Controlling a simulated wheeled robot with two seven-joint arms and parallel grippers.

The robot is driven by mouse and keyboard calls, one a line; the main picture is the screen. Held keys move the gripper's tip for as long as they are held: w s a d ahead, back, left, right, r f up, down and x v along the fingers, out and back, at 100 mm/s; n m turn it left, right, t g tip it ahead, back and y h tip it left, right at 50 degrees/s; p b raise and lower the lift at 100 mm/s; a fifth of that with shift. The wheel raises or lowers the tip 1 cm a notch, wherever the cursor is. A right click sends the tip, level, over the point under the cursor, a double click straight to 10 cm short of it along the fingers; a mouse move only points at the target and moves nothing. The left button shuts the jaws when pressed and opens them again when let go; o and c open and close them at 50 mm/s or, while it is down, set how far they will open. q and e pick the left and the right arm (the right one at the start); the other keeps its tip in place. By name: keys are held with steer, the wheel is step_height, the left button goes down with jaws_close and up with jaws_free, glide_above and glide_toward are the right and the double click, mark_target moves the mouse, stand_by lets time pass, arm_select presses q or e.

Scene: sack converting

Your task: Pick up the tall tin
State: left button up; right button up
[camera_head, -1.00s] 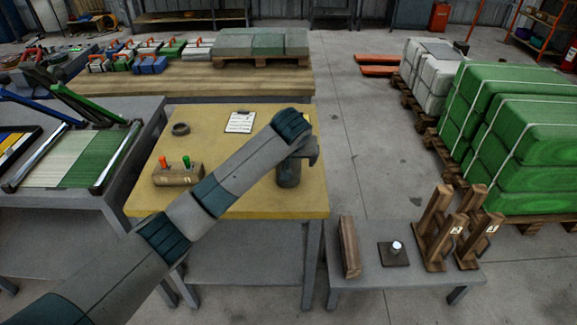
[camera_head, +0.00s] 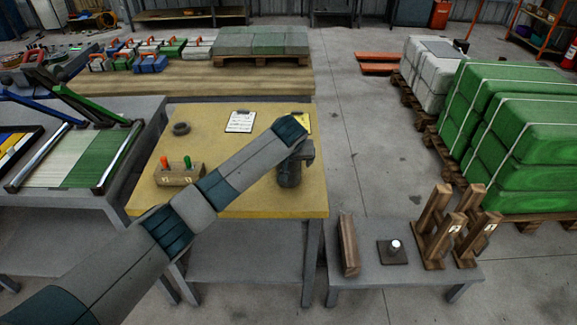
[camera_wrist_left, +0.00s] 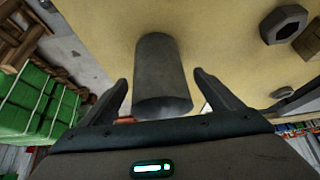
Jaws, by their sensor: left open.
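The tall tin (camera_wrist_left: 163,75) is a plain grey cylinder on the yellow tabletop, seen close up in the left wrist view. My left gripper (camera_wrist_left: 161,84) is open, with one finger on each side of the tin and visible gaps between. In the head view my left gripper (camera_head: 289,176) points down near the right side of the yellow table (camera_head: 240,196). My own arm and hand hide the tin there. My right gripper is in neither view.
On the yellow table are a wooden block (camera_head: 178,175) with orange and green pegs, a dark ring (camera_head: 181,128) and a clipboard (camera_head: 240,121). A low grey bench (camera_head: 375,281) with wooden stands (camera_head: 437,238) is at the lower right.

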arm_select(q)
steer(key=shift+x, duration=0.8)
steer(key=shift+f, duration=0.1)
steer(key=c, duration=1.2)
steer(key=shift+o, duration=0.2)
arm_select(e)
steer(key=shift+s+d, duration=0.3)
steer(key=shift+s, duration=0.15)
